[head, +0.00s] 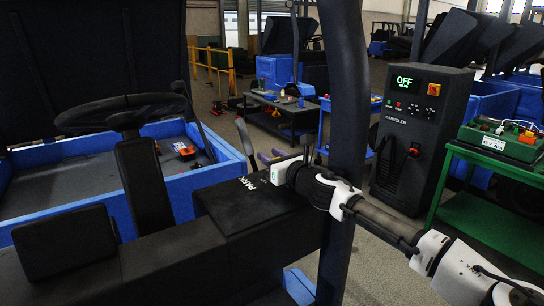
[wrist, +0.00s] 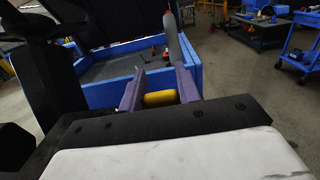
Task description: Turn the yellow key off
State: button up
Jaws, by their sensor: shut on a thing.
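The yellow key (wrist: 160,99) shows in the wrist view as a small yellow block between the two purple fingers of my gripper (wrist: 158,78). The fingers are shut on it, one on each side. It sits just beyond the dark edge of a housing, and its lower part is hidden. In the head view, the purple fingertips of my gripper (head: 270,158) show just past the black box marked PARK (head: 262,202), and I cannot make out the key there.
A grey lever (wrist: 172,38) rises behind the fingers. A blue-walled bed (head: 195,180) and a steering wheel (head: 122,108) are at left. A black post (head: 345,90) stands near my arm. A charger cabinet (head: 415,140) reading OFF and a green table (head: 500,215) are at right.

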jog(key=o, duration=1)
jog(key=shift+s+d, duration=0.1)
jog(key=shift+s+d+f+b, duration=0.1)
jog(key=shift+s+d+b, duration=0.15)
jog(key=shift+s+b, duration=0.05)
jog(key=b+v, duration=0.4)
jog(key=v, duration=0.8)
jog(key=shift+s+d, duration=0.15)
jog(key=shift+s, duration=0.25)
